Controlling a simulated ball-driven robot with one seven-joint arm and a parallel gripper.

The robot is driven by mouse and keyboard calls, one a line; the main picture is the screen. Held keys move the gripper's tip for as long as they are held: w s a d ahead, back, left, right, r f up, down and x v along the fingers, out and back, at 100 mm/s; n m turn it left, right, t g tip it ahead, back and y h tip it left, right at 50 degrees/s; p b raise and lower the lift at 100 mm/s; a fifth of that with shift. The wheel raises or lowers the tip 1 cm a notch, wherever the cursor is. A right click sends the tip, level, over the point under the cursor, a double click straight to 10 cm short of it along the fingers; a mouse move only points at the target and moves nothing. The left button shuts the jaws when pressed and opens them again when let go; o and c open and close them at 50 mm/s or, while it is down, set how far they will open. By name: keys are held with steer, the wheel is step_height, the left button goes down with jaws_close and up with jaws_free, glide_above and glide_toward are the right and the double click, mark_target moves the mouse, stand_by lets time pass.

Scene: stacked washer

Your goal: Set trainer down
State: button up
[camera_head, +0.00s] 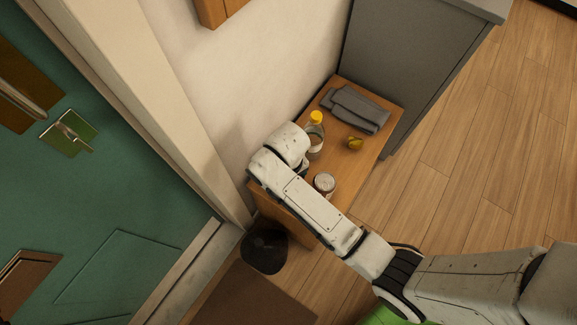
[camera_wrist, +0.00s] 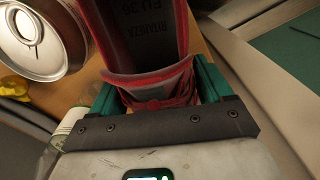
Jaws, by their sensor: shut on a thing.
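The trainer (camera_wrist: 145,45) is red with a dark insole that carries lettering. It fills the upper middle of the wrist view, its near end between the green fingers of my gripper (camera_wrist: 152,88). The gripper is shut on it. In the head view my arm hides the trainer and the fingers; the arm's end is over the near left end of a small wooden table (camera_head: 358,178). I cannot tell whether the trainer touches the tabletop.
On the table are a can (camera_head: 324,184), a yellow-capped bottle (camera_head: 315,138), a small yellow object (camera_head: 354,143) and a folded grey cloth (camera_head: 358,108). The can (camera_wrist: 42,35) is close left of the trainer. A black bin (camera_head: 264,252) stands on the floor beside the table.

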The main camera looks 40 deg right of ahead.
steer(key=shift+f+b, duration=0.65)
steer(key=shift+f, duration=1.65)
steer(key=shift+f, duration=0.1)
steer(key=o, duration=1.1)
step_height(320, 180, up, 12)
steer(key=p, duration=0.3)
steer(key=shift+s, duration=0.1)
steer(key=s+d, duration=0.1)
steer(key=s, duration=0.1)
steer(key=s+d, duration=0.1)
steer(key=s, duration=0.1)
steer(key=s+d, duration=0.1)
steer(key=s, duration=0.1)
steer(key=shift+s+d+r, duration=0.15)
steer(key=shift+s+r, duration=0.15)
steer(key=shift+s, duration=0.05)
steer(key=shift+n+t, duration=0.3)
steer(key=shift+t, duration=0.2)
steer(key=s+d+r, duration=0.1)
steer(key=s, duration=0.2)
steer(key=s+d+r, duration=0.1)
steer(key=s+d, duration=0.1)
steer(key=s, duration=0.1)
steer(key=s+d+r, duration=0.1)
steer(key=s+r, duration=0.1)
steer(key=s, duration=0.1)
steer(key=shift+s+d, duration=0.25)
steer(key=shift+s, duration=0.1)
